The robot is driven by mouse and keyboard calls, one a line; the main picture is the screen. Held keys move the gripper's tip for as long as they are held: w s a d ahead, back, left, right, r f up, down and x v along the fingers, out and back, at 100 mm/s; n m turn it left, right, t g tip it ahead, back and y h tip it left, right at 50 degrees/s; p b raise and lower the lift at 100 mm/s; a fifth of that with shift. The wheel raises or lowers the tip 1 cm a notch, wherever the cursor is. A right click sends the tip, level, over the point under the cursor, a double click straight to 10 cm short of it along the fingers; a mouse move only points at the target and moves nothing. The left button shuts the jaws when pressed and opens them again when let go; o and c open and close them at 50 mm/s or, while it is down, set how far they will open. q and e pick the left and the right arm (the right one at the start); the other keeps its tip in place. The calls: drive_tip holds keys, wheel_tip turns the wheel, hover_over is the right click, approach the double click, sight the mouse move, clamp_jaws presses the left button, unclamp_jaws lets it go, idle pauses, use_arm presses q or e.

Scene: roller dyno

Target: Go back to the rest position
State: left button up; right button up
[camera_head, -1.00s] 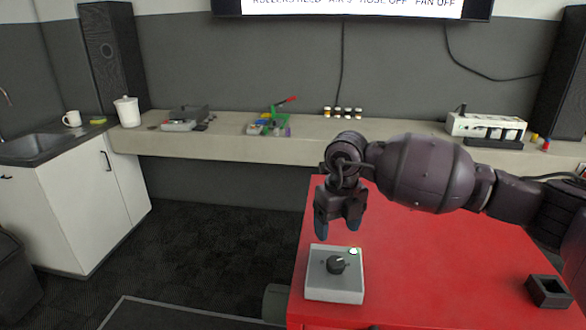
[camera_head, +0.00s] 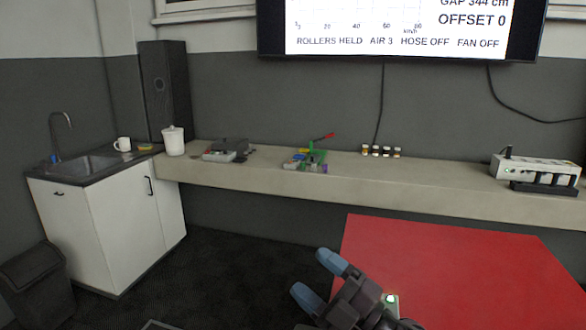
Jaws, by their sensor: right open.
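My right gripper (camera_head: 322,278) is at the bottom of the view, at the left edge of the red table top (camera_head: 450,265). Its two blue-tipped fingers are spread apart with nothing between them, pointing up and left. A small lit green-white lamp (camera_head: 391,298) shows just right of the gripper, on a corner of the grey control box (camera_head: 391,309). The rest of that box and its knob are hidden or out of view. My left gripper is not in view.
A wall screen (camera_head: 400,27) hangs above. Dark floor lies between.

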drive_tip(key=s+d+f+m+t+h, duration=0.2)
drive_tip(key=d+f+m+h, duration=0.4)
drive_tip(key=d+m+h, duration=0.35)
drive_tip(key=s+d+f+m+t+h, duration=0.1)
drive_tip(key=d+f+m+h, duration=0.65)
drive_tip(key=m+h, duration=0.2)
drive_tip(key=s+d+f+m+g, duration=0.35)
drive_tip(key=s+f+g, duration=0.25)
drive_tip(key=s, duration=0.5)
drive_tip(key=s+d+f+m+g, duration=0.2)
drive_tip(key=s+d+f+g, duration=0.3)
drive_tip(key=s, duration=0.7)
drive_tip(key=w+a+f+t, duration=0.1)
drive_tip(key=w+f+t, duration=0.5)
drive_tip(key=f, duration=0.5)
drive_tip(key=shift+w+a+n+t, duration=0.3)
drive_tip(key=shift+w+n+t, duration=0.15)
drive_tip(key=shift+w, duration=0.75)
